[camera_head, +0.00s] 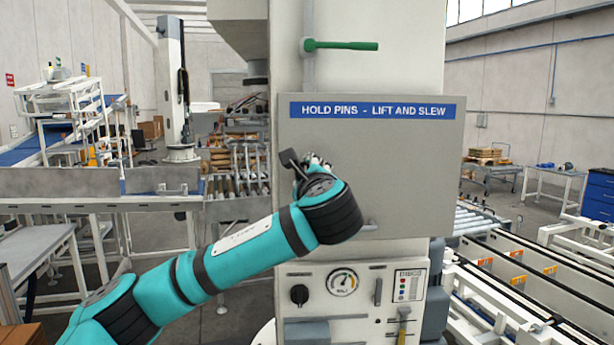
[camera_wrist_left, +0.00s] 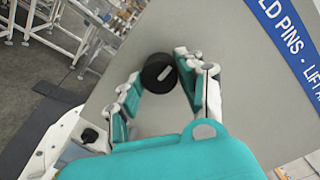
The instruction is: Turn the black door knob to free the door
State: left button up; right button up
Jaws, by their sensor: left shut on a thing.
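The grey door (camera_head: 410,175) bears a blue label reading "HOLD PINS - LIFT AND SLEW" and looks closed. The black door knob (camera_wrist_left: 158,75) is round with a pale slanted mark, near the door's left edge. It shows in the left wrist view; in the head view my wrist hides it. My left gripper (camera_head: 315,162) is at the door's left part. In the left wrist view its fingers (camera_wrist_left: 156,84) stand on both sides of the knob, shut on it. My right gripper is in neither view.
Below the door is a control panel (camera_head: 350,290) with another black knob (camera_head: 299,294), a gauge (camera_head: 342,282) and a lever. A green handle (camera_head: 340,46) sticks out above the door. Roller conveyors flank the column on both sides.

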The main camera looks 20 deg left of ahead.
pick_arm(q)
jog(key=shift+c, duration=1.3)
jog(key=shift+f, duration=0.1)
jog(key=n+h+b, duration=0.1)
jog(key=n+b, duration=0.5)
jog(key=n, duration=0.2)
jog(key=n+b, duration=0.6)
jog(key=n, duration=0.2)
jog(key=shift+n+h, duration=0.4)
jog(key=o, duration=1.1)
jog(key=shift+a, duration=0.1)
